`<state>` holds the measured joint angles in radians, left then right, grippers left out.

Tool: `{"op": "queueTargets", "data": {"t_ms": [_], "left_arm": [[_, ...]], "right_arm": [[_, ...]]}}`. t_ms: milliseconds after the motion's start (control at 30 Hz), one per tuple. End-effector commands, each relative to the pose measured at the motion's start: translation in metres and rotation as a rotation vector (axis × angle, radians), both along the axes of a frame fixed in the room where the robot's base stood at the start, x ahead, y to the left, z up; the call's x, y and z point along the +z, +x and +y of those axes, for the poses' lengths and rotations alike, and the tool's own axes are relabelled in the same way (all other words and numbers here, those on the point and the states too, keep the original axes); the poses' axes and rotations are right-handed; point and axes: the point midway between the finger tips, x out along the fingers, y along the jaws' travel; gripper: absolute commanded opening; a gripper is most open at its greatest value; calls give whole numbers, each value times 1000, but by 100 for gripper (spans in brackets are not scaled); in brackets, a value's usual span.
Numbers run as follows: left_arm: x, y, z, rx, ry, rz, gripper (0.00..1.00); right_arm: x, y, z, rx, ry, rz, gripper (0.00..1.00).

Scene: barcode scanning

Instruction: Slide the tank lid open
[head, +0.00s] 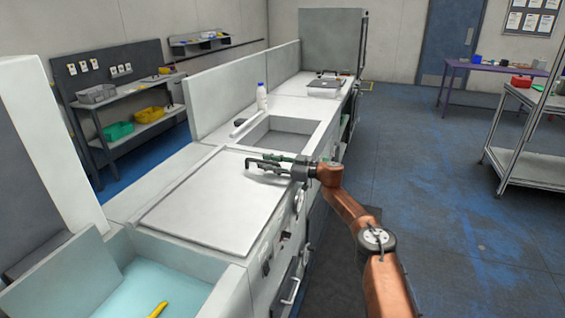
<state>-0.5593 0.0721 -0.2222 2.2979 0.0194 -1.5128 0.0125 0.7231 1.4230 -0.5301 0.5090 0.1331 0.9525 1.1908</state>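A flat white lid panel (212,205) lies level on the counter unit, between the open water tank and the sink. The open tank (232,285) at the lower left holds pale blue water and a yellow object (158,309), cut off by the picture's edge. My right gripper (250,166) reaches in from the right, over the lid's far right corner, fingers pointing left. Its dark fingers are thin here, and I cannot tell whether they touch the lid or hold anything. A green piece shows beside the fingers. My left gripper is out of view.
A sink basin (285,138) lies just beyond the lid, with a white bottle (262,96) behind it. A grey box (324,88) sits farther along the counter. Knobs and handles line the counter's front. A metal rack (530,168) stands at the right; the blue-grey floor between is clear.

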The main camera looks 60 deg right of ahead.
Motion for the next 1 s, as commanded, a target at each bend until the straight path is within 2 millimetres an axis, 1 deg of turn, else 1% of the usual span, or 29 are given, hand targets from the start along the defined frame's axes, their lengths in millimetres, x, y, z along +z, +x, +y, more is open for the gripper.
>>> {"op": "queueTargets", "data": {"t_ms": [567,1000], "left_arm": [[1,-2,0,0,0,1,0],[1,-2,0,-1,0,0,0]], "right_arm": [[0,-43,-4,2,-2,3,30],[1,-83,-9,1,-2,4,30]]}}
